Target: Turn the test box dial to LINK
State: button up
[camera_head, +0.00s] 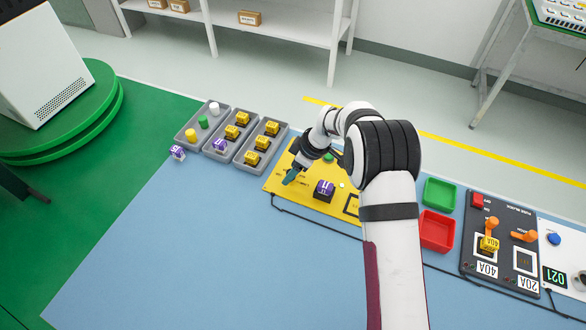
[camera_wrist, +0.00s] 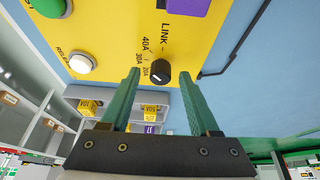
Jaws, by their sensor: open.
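The yellow test box (camera_head: 274,184) lies on the blue mat, and it fills the upper part of the wrist view (camera_wrist: 112,40). Its black dial (camera_wrist: 160,72) shows in the wrist view beside the labels LINK, 40A, 30A and 20A. The dial's pale mark appears to face the 20A label, not LINK. My gripper (camera_head: 289,178) is over the left part of the box. Its green fingers are open in the wrist view (camera_wrist: 158,76), one on each side of the dial with gaps showing; contact cannot be seen. The dial is hidden in the head view.
A purple block (camera_head: 324,188) sits on the box near my gripper. Grey trays (camera_head: 240,165) with yellow and other parts stand to the left. A green bin (camera_head: 439,193), a red bin (camera_head: 437,231) and a dark fuse panel (camera_head: 505,225) stand to the right. The front mat is clear.

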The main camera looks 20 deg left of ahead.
grip_shut()
jog(key=shift+m, duration=0.4)
jog(key=m, duration=0.1)
jog(key=m+t, duration=0.1)
jog(key=m, duration=0.1)
jog(key=shift+s+m+t+h, duration=0.15)
jog(key=shift+m+t+h, duration=0.55)
jog(key=shift+m+t, duration=0.3)
jog(key=shift+m, duration=1.5)
